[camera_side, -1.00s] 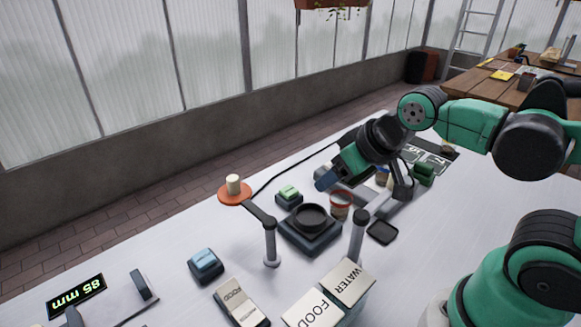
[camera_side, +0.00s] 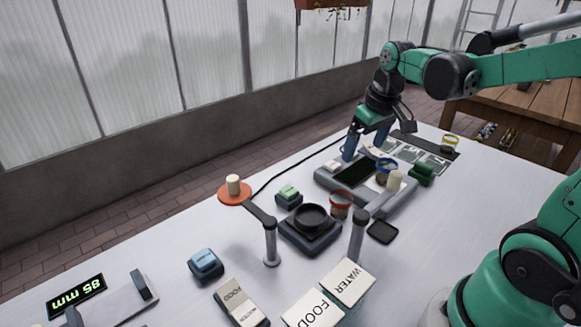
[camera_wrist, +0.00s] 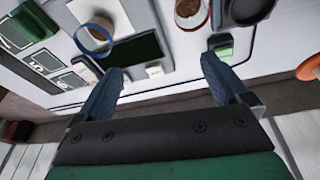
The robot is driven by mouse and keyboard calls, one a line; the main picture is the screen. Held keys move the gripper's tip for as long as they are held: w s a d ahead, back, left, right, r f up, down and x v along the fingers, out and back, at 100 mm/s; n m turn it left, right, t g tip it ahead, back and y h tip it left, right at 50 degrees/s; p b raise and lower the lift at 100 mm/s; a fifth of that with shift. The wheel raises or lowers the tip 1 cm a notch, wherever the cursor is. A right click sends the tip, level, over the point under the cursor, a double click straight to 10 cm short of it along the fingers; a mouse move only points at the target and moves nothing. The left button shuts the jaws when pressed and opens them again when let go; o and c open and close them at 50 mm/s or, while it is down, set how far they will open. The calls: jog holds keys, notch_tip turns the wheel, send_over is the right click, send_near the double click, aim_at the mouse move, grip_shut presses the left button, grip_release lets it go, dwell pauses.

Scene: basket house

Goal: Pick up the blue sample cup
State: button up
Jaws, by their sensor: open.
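The blue sample cup (camera_side: 386,166), a clear cup with a blue rim and brown contents, stands at the right part of the grey tray device in the side view. In the wrist view its blue rim (camera_wrist: 92,42) shows at upper left, outside the jaws. My gripper (camera_side: 364,150) is open and points down near the device's back edge, to the left of the cup and apart from it.
A red-rimmed cup (camera_side: 341,205) stands beside the black round dish (camera_side: 311,217). A yellow-rimmed cup (camera_side: 450,143) stands on the marked mat (camera_side: 418,158).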

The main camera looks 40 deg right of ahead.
jog(key=m+g+y, duration=0.1)
jog(key=g, duration=0.1)
send_over(384, 165)
jog(key=s+a, duration=0.1)
jog(key=a, duration=0.1)
jog(key=f, duration=0.3)
jog(key=shift+d+f, duration=0.1)
jog(key=shift+d, duration=0.15)
jog(key=shift+s+d+f, duration=0.15)
jog(key=shift+d+f, duration=0.05)
jog(key=shift+f, duration=0.05)
jog(key=shift+a+f, duration=0.15)
jog(key=shift+f, duration=2.55)
jog(key=c, duration=1.3)
